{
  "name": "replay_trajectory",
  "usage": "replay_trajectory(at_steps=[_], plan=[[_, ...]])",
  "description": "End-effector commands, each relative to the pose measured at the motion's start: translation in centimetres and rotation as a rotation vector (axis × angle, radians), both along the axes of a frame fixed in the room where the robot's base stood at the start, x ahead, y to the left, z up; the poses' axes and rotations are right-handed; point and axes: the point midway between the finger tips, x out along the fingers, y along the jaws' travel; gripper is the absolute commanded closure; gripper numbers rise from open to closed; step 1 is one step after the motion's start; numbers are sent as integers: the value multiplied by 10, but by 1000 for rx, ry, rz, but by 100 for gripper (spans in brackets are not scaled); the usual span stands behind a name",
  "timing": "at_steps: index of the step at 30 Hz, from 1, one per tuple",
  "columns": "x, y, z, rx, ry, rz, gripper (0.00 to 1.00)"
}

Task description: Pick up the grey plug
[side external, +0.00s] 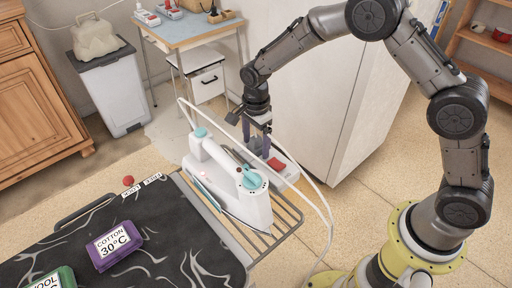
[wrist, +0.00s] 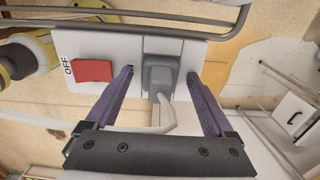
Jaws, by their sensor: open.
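The grey plug (wrist: 160,76) sits in the socket of a white switch box (wrist: 209,50), with a pale cord running from it towards my gripper. The box's red switch (wrist: 92,71) is marked OFF. My gripper (wrist: 160,73) is open, with one purple finger on each side of the plug and a visible gap to each. In the side view my gripper (side external: 258,152) points down at the switch box (side external: 289,172), beside the iron.
A white and teal iron (side external: 235,190) stands on the wire rack (side external: 270,238) of the black ironing board (side external: 165,225), close to my gripper. A white cord (side external: 322,215) loops nearby. Purple (side external: 115,245) and green (side external: 55,279) label boxes lie on the board. A white cabinet (side external: 325,80) stands behind.

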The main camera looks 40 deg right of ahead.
Motion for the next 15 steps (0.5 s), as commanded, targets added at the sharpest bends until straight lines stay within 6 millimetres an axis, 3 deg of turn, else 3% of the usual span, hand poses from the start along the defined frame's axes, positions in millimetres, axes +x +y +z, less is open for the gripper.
replay_trajectory(at_steps=[4, 15], plan=[[0, 0, 0, 0, 0, 0, 16], [0, 0, 1, 0, -1, 0, 83]])
